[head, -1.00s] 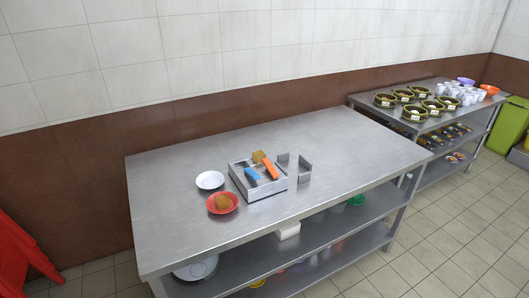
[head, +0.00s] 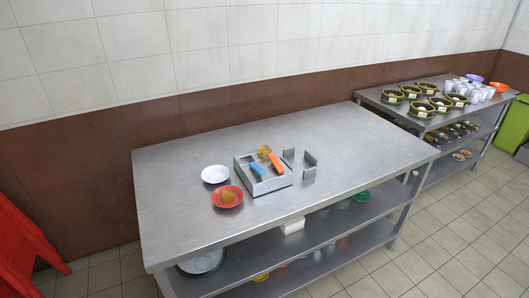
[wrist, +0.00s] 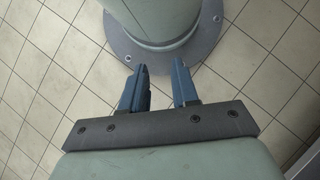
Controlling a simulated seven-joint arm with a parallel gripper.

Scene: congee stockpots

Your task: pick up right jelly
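One amber jelly block (head: 264,151) is at the back edge of a metal tray (head: 283,184) on the steel table; it is the right one of two. The other jelly block (head: 229,196) sits on a red plate (head: 217,203) left of the tray. My gripper (wrist: 158,68) shows only in the wrist view, with its two blue fingers apart and nothing between them. It is over the tiled floor and my base, away from the table. No jelly shows in the wrist view.
An orange-handled tool (head: 274,162) and a blue-handled tool (head: 257,169) lie at the tray. A white plate (head: 215,174) is to the left, a metal bracket (head: 309,165) to the right. The steel table (head: 180,225) is otherwise clear. A second table (head: 385,104) holds several bowls.

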